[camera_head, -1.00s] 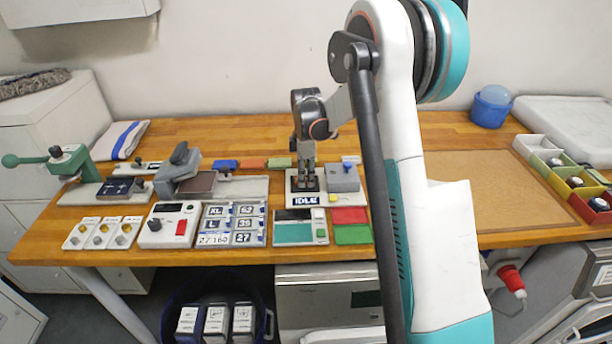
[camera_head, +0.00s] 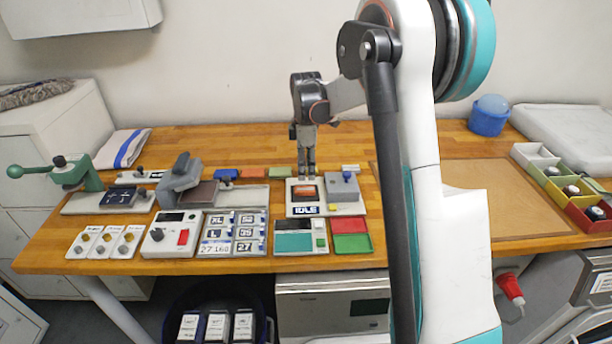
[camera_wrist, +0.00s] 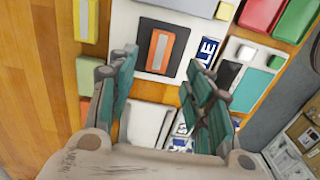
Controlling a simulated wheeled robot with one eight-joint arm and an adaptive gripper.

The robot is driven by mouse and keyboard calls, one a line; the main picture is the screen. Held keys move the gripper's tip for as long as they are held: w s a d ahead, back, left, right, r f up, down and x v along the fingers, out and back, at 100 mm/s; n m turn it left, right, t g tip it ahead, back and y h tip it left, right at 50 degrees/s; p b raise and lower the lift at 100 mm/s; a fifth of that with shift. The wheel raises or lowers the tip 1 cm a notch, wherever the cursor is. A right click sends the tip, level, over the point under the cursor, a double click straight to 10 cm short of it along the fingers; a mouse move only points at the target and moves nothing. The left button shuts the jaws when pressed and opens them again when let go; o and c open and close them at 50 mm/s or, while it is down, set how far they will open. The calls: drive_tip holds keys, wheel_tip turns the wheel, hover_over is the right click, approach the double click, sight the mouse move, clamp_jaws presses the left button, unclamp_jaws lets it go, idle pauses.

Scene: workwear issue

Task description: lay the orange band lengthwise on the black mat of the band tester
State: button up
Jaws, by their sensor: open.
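The band tester (camera_head: 349,209) stands mid-table with a display reading IDLE. Its black mat (camera_head: 293,191) also shows in the wrist view (camera_wrist: 180,63). The orange band (camera_head: 306,191) lies on the mat, inside its edges, its long side running left to right in the head view. My gripper (camera_head: 307,173) is above and behind the band in the head view. In the wrist view my gripper (camera_wrist: 158,85) is open, its fingers apart and empty, clear of the band.
Blue (camera_head: 226,174), red-orange (camera_head: 253,173) and green (camera_head: 280,172) pieces lie behind. Red (camera_head: 350,225) and green (camera_head: 352,243) trays sit in front. The brown board (camera_head: 500,200) at right is clear.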

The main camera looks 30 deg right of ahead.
drive_tip(key=s+a+r+m+t, duration=0.2)
drive_tip(key=s+a+r+m, duration=0.15)
drive_tip(key=s+r, duration=0.45)
drive_tip(key=s+a+r+m+t, duration=0.25)
drive_tip(key=s+a+r, duration=0.25)
drive_tip(key=s+r, duration=0.25)
drive_tip(key=s+a+f+m+t, duration=0.1)
drive_tip(key=s+a+m, duration=0.1)
drive_tip(key=s, duration=0.5)
drive_tip(key=s+a+f+m+t, duration=0.1)
drive_tip(key=s+a+m, duration=0.2)
drive_tip(key=s+m, duration=0.2)
drive_tip(key=shift+s+f+t+p, duration=0.35)
drive_tip(key=shift+s+p, duration=0.05)
drive_tip(key=shift+s, duration=1.35)
drive_tip(key=shift+a, duration=0.1)
